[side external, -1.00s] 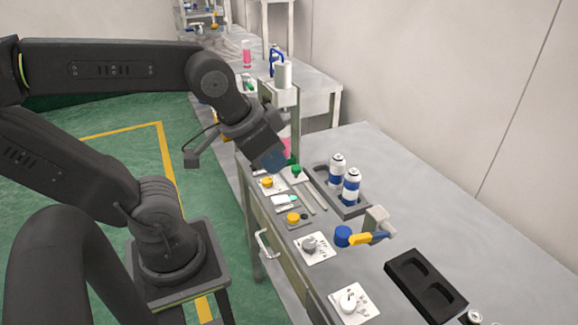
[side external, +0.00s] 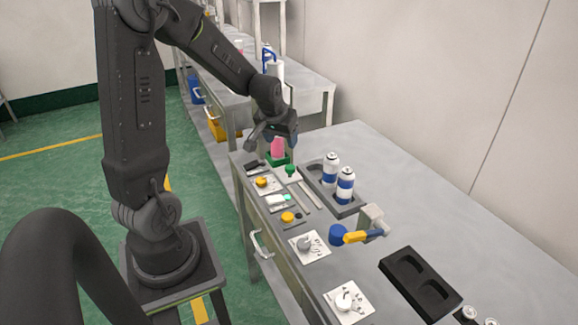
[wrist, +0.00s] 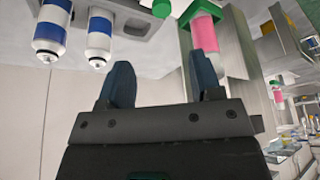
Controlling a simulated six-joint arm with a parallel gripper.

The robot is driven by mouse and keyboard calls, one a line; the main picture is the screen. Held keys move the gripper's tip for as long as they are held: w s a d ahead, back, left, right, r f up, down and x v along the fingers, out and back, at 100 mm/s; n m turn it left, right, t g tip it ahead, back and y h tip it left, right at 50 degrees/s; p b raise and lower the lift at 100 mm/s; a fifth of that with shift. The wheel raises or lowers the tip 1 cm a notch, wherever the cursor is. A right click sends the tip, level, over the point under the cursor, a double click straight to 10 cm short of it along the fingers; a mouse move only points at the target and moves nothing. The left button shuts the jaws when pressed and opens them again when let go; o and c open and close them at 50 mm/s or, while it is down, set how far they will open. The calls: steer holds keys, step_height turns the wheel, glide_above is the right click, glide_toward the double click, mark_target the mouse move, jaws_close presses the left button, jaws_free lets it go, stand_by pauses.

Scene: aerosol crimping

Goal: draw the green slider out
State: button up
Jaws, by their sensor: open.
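A green block (side external: 277,159) sits at the foot of a pink can (side external: 278,148) at the crimping station, at the table's far end. In the wrist view the green block (wrist: 199,10) surrounds the end of the pink can (wrist: 204,34). A separate green knob (side external: 290,170) stands on a white plate just in front; it also shows in the wrist view (wrist: 162,9). I cannot tell which green part is the slider. My gripper (wrist: 163,62) is open and empty. In the side view my gripper (side external: 283,138) is over the can, partly hiding it.
A grey tray (side external: 318,184) with two blue-and-white cans stands to the right. Yellow knobs, dials and a blue-and-yellow lever (side external: 360,237) line the front. A black tray (side external: 420,281) lies nearer.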

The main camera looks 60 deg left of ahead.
mark_target(290, 167)
steer(key=x, duration=1.4)
steer(key=shift+s+a+f, duration=0.1)
steer(key=shift+a, duration=0.05)
jaws_close()
